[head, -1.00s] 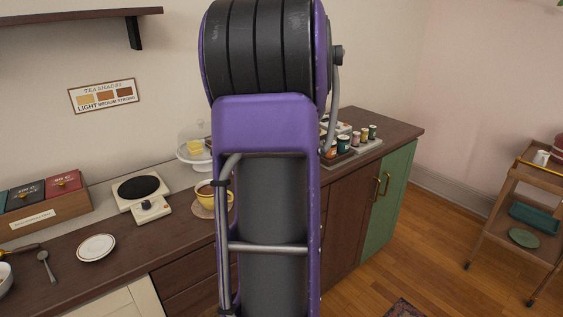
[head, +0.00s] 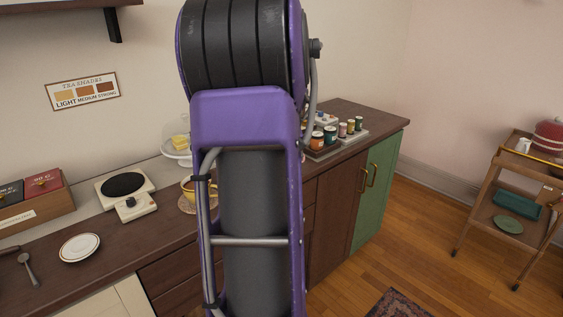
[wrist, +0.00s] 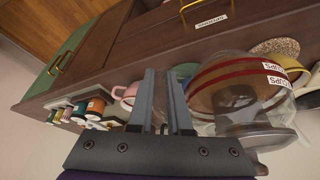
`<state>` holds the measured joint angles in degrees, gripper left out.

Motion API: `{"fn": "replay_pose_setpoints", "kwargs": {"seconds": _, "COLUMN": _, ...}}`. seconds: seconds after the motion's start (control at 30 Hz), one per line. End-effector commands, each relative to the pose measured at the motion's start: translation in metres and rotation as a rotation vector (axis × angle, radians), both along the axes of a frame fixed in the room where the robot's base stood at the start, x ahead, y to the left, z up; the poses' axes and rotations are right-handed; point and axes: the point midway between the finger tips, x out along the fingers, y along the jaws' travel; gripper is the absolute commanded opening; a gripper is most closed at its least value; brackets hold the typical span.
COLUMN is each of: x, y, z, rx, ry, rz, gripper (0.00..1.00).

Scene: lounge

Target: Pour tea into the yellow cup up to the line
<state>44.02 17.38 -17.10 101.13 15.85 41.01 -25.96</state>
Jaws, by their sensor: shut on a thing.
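The yellow cup (head: 187,190) stands on a round woven coaster (head: 186,206) on the dark counter, partly behind my arm in the head view. In the wrist view, which is upside down, the yellow cup (wrist: 290,68) shows at the right edge, partly behind a clear glass vessel (wrist: 226,90) with red bands and "CUPS" markings. My gripper (wrist: 163,74) is shut, with the vessel close beside its fingers. It appears to hold the vessel by its handle, but the grip itself is hard to see. The cup's fill level and line cannot be made out. My arm hides the gripper in the head view.
A hot plate (head: 125,187), a plate (head: 80,247) and a tea box (head: 38,203) stand on the left counter. A domed cake stand (head: 178,150) is behind the cup. Several jars (head: 340,130) stand to the right. A tea shade sign (head: 83,91) hangs above.

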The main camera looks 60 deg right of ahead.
Motion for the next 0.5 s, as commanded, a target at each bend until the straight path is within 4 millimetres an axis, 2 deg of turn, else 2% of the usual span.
{"fn": "replay_pose_setpoints", "kwargs": {"seconds": 0.5, "x": 0.0, "y": -0.001, "z": -0.015, "rx": -0.009, "ry": 0.01, "rz": -0.001, "gripper": 0.0}}
